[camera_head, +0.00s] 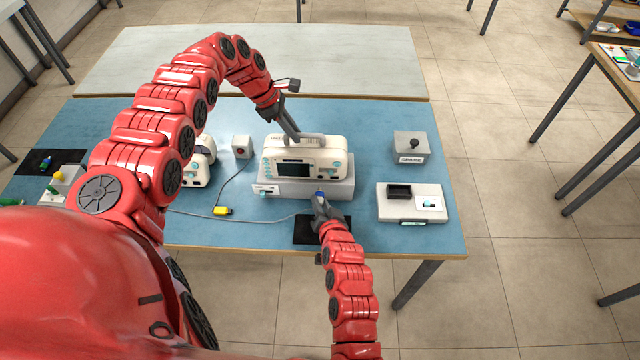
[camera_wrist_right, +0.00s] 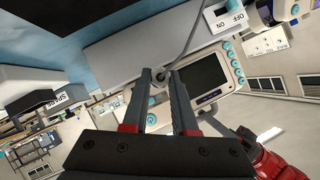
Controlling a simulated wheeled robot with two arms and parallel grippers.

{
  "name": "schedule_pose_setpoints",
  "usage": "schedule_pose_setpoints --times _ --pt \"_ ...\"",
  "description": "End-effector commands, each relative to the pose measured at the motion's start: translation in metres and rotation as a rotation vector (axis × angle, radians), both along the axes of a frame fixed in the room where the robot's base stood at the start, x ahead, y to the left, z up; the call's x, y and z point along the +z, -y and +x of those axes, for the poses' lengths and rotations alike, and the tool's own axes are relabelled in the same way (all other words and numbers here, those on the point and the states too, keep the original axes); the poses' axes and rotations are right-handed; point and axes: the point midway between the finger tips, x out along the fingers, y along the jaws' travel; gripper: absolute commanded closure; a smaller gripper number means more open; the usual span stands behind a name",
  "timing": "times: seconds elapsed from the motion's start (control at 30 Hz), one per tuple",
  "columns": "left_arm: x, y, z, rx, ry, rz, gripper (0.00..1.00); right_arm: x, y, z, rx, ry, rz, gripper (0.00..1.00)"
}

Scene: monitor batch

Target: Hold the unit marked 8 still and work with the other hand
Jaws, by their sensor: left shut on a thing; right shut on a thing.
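A white monitor unit (camera_head: 305,158) with a dark screen and teal buttons sits on a grey dock (camera_head: 325,188) at the middle of the blue table. I cannot read a number on it. My left gripper (camera_head: 294,136) comes down from above and is shut on the unit's top handle (camera_head: 310,140). My right gripper (camera_head: 320,200) is at the dock's front, shut on a small blue-topped cable plug (camera_head: 320,193). In the right wrist view, the fingers (camera_wrist_right: 162,76) close around the cable's end, before the screen (camera_wrist_right: 195,82). I cannot tell whether the plug is seated in the dock.
A grey cable (camera_head: 260,220) runs left from the plug. Another white unit (camera_head: 197,168) stands left. A SPARE box (camera_head: 411,146) and a grey tray (camera_head: 440,190) stand right. A black mat (camera_head: 305,232) lies in front.

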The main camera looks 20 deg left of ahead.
Motion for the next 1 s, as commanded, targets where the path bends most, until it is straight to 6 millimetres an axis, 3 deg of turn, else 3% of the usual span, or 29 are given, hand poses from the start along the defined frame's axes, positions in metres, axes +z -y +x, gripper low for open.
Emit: schedule_pose_setpoints --times 0.03,0.2,0.57,0.67,1.0 --pt "0.000 0.001 0.000 -0.001 -0.001 -0.001 0.75 0.000 0.000 0.000 0.000 0.000 0.000 1.00" --pt "0.000 0.001 0.000 0.000 -0.001 -0.001 0.46 0.000 0.000 0.000 0.000 0.001 0.000 1.00" --pt "0.004 -0.002 0.000 0.000 0.001 0.000 0.46 0.000 0.000 0.000 0.000 0.001 0.000 1.00" --pt "0.016 -0.008 -0.001 0.001 0.002 0.002 0.46 0.001 0.000 0.000 0.000 0.001 0.000 1.00" --pt "0.083 -0.038 -0.011 0.001 0.001 0.002 0.46 0.001 0.000 0.000 0.000 0.001 0.000 1.00"
